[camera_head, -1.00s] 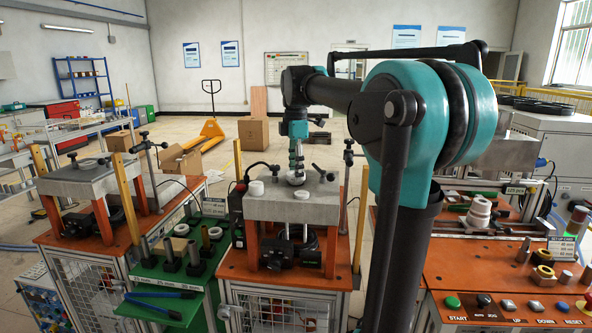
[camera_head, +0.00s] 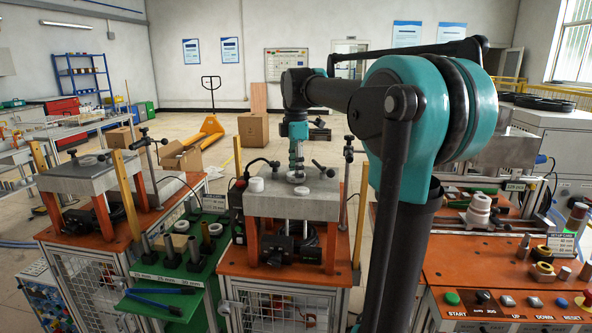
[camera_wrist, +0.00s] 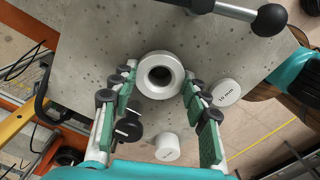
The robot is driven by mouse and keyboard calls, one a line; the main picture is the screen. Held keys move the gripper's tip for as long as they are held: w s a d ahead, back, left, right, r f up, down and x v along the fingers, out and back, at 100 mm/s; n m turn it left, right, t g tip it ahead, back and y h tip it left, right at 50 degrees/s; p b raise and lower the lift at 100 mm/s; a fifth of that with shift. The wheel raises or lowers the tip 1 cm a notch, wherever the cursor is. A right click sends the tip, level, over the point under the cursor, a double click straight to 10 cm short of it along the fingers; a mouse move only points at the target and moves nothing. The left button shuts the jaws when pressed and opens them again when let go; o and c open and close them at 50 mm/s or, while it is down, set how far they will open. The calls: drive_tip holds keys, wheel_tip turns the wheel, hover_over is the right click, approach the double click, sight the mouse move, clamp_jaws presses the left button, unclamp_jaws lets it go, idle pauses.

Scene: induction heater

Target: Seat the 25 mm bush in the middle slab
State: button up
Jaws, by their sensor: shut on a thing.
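The middle slab (camera_head: 318,206), a grey plate on orange legs, stands in the middle of the head view. My gripper (camera_head: 297,177) points down over its top. In the wrist view my gripper (camera_wrist: 160,80) has its two green-linked fingers shut on the sides of a pale ring-shaped bush (camera_wrist: 160,74) with a dark centre. The bush appears upright, at or just above the slab's speckled surface (camera_wrist: 95,55). Its underside is hidden, so I cannot tell how deep it sits. No size label shows on it.
A black-knobbed clamp handle (camera_wrist: 235,10) lies close beyond the bush. A white disc marked in mm (camera_wrist: 227,92) and a white cylinder (camera_wrist: 168,148) are near the fingers. Another slab (camera_head: 80,180) stands left. A green rack (camera_head: 175,266) holds several posts.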

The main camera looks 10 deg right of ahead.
drive_tip(key=o, duration=1.4)
drive_tip(key=shift+c, duration=0.2)
wheel_tip(320, 180, up, 12)
drive_tip(key=shift+s, duration=0.1)
